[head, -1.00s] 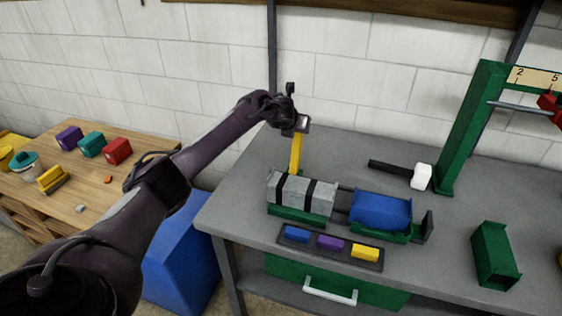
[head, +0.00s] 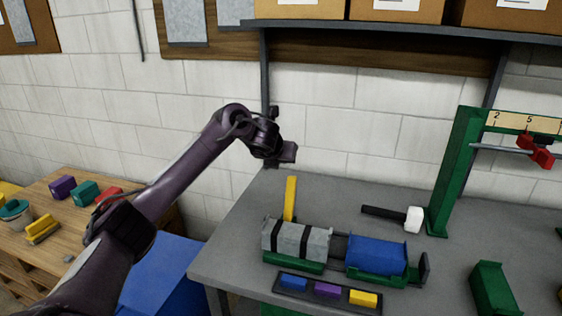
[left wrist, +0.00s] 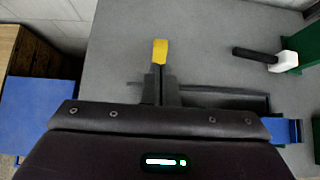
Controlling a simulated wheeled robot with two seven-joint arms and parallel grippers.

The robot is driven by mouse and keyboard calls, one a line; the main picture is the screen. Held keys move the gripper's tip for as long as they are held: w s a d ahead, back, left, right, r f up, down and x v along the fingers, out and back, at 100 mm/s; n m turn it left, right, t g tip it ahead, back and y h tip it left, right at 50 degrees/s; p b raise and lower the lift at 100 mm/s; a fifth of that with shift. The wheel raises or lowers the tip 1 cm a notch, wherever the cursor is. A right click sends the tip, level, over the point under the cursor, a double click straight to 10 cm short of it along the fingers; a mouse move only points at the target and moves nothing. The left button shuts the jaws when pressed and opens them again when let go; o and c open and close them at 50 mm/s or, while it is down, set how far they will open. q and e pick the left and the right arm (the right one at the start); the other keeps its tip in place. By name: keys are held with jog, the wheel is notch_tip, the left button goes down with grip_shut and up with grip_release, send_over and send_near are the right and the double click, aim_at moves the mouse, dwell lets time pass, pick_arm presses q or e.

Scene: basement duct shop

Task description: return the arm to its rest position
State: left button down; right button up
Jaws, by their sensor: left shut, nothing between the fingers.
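My left arm reaches in from the left in the head view. Its left gripper (head: 287,153) is in the air above the grey workbench (head: 240,232), shut and empty. A yellow upright bar (head: 290,198) stands below it, behind a grey block with black bands (head: 295,240); a gap separates bar and gripper. In the left wrist view the shut fingers (left wrist: 160,82) point toward the yellow bar (left wrist: 160,50), which shows just beyond them. My right gripper is in neither view.
A blue block (head: 376,254) sits beside the banded block. A tray (head: 310,296) of coloured blocks lies in front. A shelf with boxes (head: 400,10) hangs above. A wooden table (head: 75,245) is left.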

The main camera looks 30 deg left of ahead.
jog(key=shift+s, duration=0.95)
